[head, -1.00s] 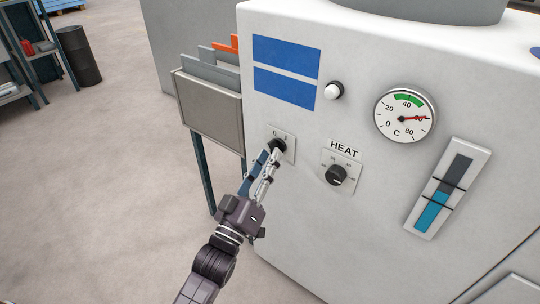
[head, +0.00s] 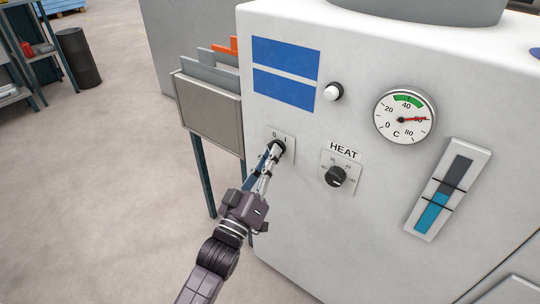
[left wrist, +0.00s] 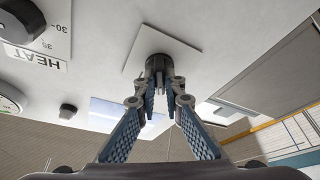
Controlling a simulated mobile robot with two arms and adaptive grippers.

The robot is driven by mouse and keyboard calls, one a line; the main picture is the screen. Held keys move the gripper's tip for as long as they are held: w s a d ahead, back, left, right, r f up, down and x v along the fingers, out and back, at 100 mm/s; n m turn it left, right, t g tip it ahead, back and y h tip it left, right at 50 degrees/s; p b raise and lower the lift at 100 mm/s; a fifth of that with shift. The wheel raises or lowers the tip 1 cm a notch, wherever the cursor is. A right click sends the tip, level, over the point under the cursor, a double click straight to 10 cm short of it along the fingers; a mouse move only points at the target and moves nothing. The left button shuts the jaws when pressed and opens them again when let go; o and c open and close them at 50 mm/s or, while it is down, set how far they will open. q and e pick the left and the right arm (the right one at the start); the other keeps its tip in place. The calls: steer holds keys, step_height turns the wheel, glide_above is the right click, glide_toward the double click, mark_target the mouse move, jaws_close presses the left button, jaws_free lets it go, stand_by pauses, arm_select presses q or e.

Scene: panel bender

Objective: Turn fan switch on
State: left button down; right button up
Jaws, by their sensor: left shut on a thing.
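The fan switch (head: 278,146) is a dark rotary knob on a small pale plate marked 0 and 1, on the white machine front. My left gripper (head: 272,150) reaches up to it from below left, its fingers shut on the knob. The left wrist view shows the knob (left wrist: 158,66) between the fingertips of my left gripper (left wrist: 160,84). In the head view the fingers hide part of the knob, and its exact pointing direction is hard to tell. My right gripper is in neither view.
The HEAT knob (head: 336,176) sits just right of the switch. A white button (head: 333,91), a round gauge (head: 405,116) and a blue level indicator (head: 447,190) are on the same panel. A grey bin with sheets (head: 210,113) stands close on the left.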

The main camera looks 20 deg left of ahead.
arm_select(q)
steer(key=shift+a+m+g+h+p, duration=0.1)
steer(key=shift+m+g+h+p, duration=0.55)
steer(key=shift+m+h, duration=1.55)
steer(key=shift+m+g+h+p, duration=0.4)
steer(key=shift+m+h+p, duration=0.3)
steer(key=shift+m, duration=3.05)
steer(key=shift+a+m+g+h+p, duration=0.1)
steer(key=shift+m+g+h+p, duration=0.55)
steer(key=shift+m+h, duration=1.55)
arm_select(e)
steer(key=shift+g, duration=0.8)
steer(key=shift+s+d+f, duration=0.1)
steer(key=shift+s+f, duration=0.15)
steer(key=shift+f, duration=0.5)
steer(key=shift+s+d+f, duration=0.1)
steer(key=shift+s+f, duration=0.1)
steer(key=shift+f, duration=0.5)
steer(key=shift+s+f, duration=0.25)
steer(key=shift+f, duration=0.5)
arm_select(q)
steer(key=shift+m+y, duration=0.75)
steer(key=shift+y, duration=0.05)
steer(key=c, duration=2)
jaws_free()
steer(key=shift+c, duration=0.2)
